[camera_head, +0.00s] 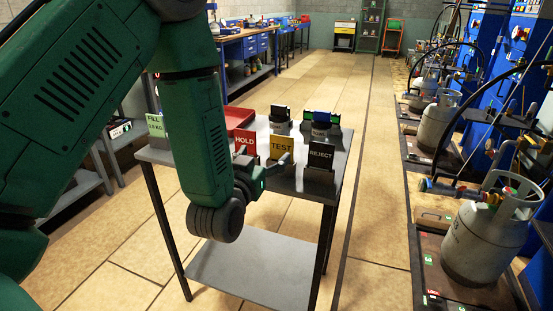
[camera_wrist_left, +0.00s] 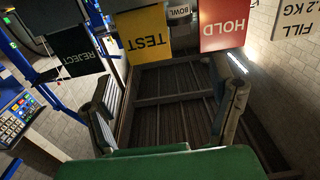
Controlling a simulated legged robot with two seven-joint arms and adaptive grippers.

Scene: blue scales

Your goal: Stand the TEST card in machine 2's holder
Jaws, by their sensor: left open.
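The yellow TEST card (camera_head: 282,147) stands upright at the near edge of the small grey table, between the red HOLD card (camera_head: 245,143) and the black REJECT card (camera_head: 320,155). In the left wrist view the TEST card (camera_wrist_left: 144,34) appears upside down, beyond the fingers. My left gripper (camera_head: 266,174) is open and empty, just in front of and below the TEST card. Its spread fingers show in the left wrist view (camera_wrist_left: 168,108). No holder marked as machine 2's can be made out. My right gripper is not in view.
A red tray (camera_head: 238,116) and several dark items lie behind the cards. Gas cylinders (camera_head: 484,240) stand on scales along the right, with hoses above. The floor aisle (camera_head: 375,180) between is clear.

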